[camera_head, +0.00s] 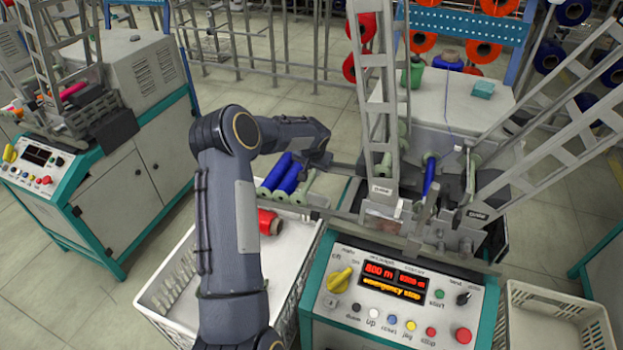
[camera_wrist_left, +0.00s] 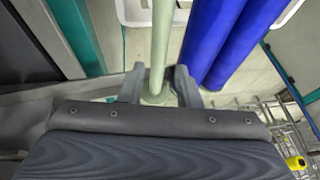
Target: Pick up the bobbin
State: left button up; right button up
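A pale green bare bobbin (camera_head: 305,186) lies beside two blue-wound bobbins (camera_head: 281,174) on the rack at the machine's left side. My left gripper (camera_head: 316,167) is at the bobbin's far end, with the arm reaching over from the left. In the left wrist view the pale green bobbin (camera_wrist_left: 162,40) runs between the two fingers (camera_wrist_left: 159,82), its flanged end close to the palm. The fingers stand on either side with a small gap visible, so the gripper looks open. Contact with the flange is hard to judge. My right gripper is not in view.
A white crate (camera_head: 165,292) with a red bobbin (camera_head: 270,222) stands below the rack. The control panel (camera_head: 395,290) and metal frame arms (camera_head: 377,100) are right of the gripper. In the left wrist view the blue bobbins (camera_wrist_left: 222,40) sit close to the right finger.

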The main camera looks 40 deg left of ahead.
aim_at(312, 177)
pick_arm(q)
jog(key=x, duration=0.5)
jog(key=shift+s+d+f+p, duration=0.25)
jog(key=shift+s+p, duration=0.1)
jog(key=shift+p, duration=0.05)
grip_shut()
jog(key=shift+r, duration=0.15)
jog(key=shift+r, duration=0.6)
jog(key=s+d+r+b, duration=0.1)
jog(key=s+r+b, duration=0.1)
jog(key=s+r, duration=0.9)
jog(key=s, duration=0.3)
jog(key=shift+d+r, duration=0.3)
jog(key=shift+d, duration=0.05)
